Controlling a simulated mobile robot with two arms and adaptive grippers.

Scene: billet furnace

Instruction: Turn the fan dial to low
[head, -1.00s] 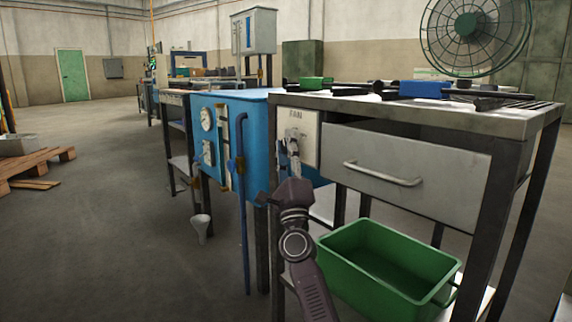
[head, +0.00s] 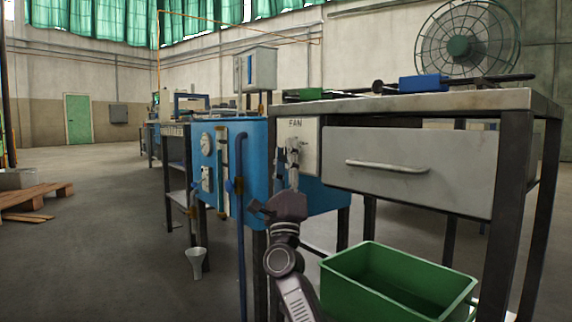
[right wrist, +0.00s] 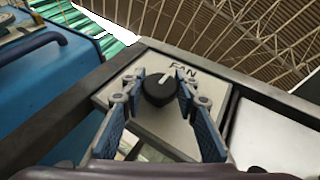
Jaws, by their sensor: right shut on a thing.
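The fan dial (right wrist: 158,87) is a round black knob with a white pointer line, on a pale plate marked FAN (right wrist: 112,90) in the right wrist view. The pointer points up, a little left of the FAN lettering. My right gripper (right wrist: 157,90) has a finger on each side of the dial and is shut on it. In the head view the FAN plate (head: 309,150) is on the workbench's left end, and my right gripper (head: 293,150) is in front of it, hiding the dial. My left gripper is not in view.
A drawer with a handle (head: 385,167) is right of the plate. A green crate (head: 345,285) is below it. A blue tank (head: 228,150) with gauges and a blue pipe stands to the left. A caged fan (head: 465,45) stands behind the bench. Open floor lies left.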

